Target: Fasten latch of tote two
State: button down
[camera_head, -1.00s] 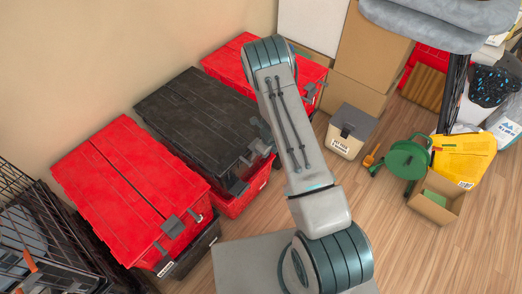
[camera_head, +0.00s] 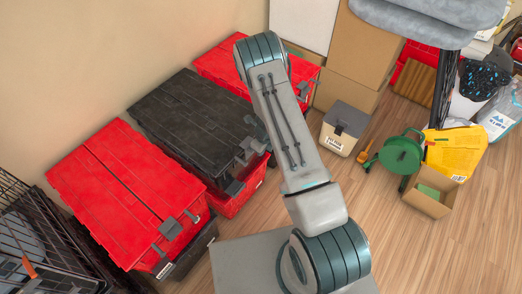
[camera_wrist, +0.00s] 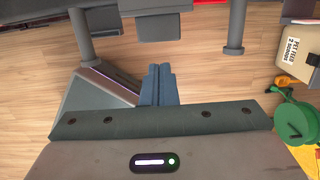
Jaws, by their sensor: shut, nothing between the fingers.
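In the head view, a red-lidded tote (camera_head: 110,190) sits at the front on a dark tote, with grey latches (camera_head: 171,228) on its near edge. Beside it, a black-lidded tote (camera_head: 195,115) sits on a red tote (camera_head: 233,203), with grey latches (camera_head: 234,187). Another red tote (camera_head: 215,62) stands behind, partly covered by my arm. I cannot tell which is tote two. My gripper (camera_wrist: 158,70) shows in the wrist view, its blue-grey fingers together and empty. Large grey parts (camera_wrist: 160,26) lie just past the fingertips, apart from them; I cannot tell if they are a latch.
A pet feed bin (camera_head: 345,128), green reel (camera_head: 402,155), yellow bag (camera_head: 455,150) and open carton (camera_head: 431,195) stand on the right. Cardboard boxes (camera_head: 370,45) are at the back. A black wire crate (camera_head: 40,240) is at left. Wood floor is clear at lower right.

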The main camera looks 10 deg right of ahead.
jog(key=s+d+b, duration=0.3)
notch_tip(320, 180, up, 10)
jog(key=w+a+p, duration=0.1)
jog(key=w+a, duration=0.1)
jog(key=shift+w+a+f+p, duration=0.25)
jog(key=shift+a+p, duration=0.05)
jog(key=shift+p, duration=0.05)
jog(key=s+a+r+n+y, duration=0.1)
jog(key=s+r+n, duration=0.2)
jog(key=r+n, duration=0.35)
jog(key=s+a+r+n, duration=0.2)
jog(key=s+r+n, duration=0.1)
jog(key=r, duration=0.6)
jog(key=s+a+r+n+y, duration=0.1)
jog(key=s+r+n, duration=0.25)
jog(key=r, duration=0.45)
jog(key=s+d+r+n+t+h, duration=0.1)
jog(key=s+d+r+n, duration=0.1)
jog(key=s+r+n, duration=0.3)
jog(key=s+d+r+n+h, duration=0.1)
jog(key=s+r+n, duration=0.4)
jog(key=s+n, duration=0.5)
jog(key=shift+s+d+r+t+h, duration=0.2)
jog(key=shift+s+d+t+h, duration=0.25)
jog(key=shift+s, duration=0.7)
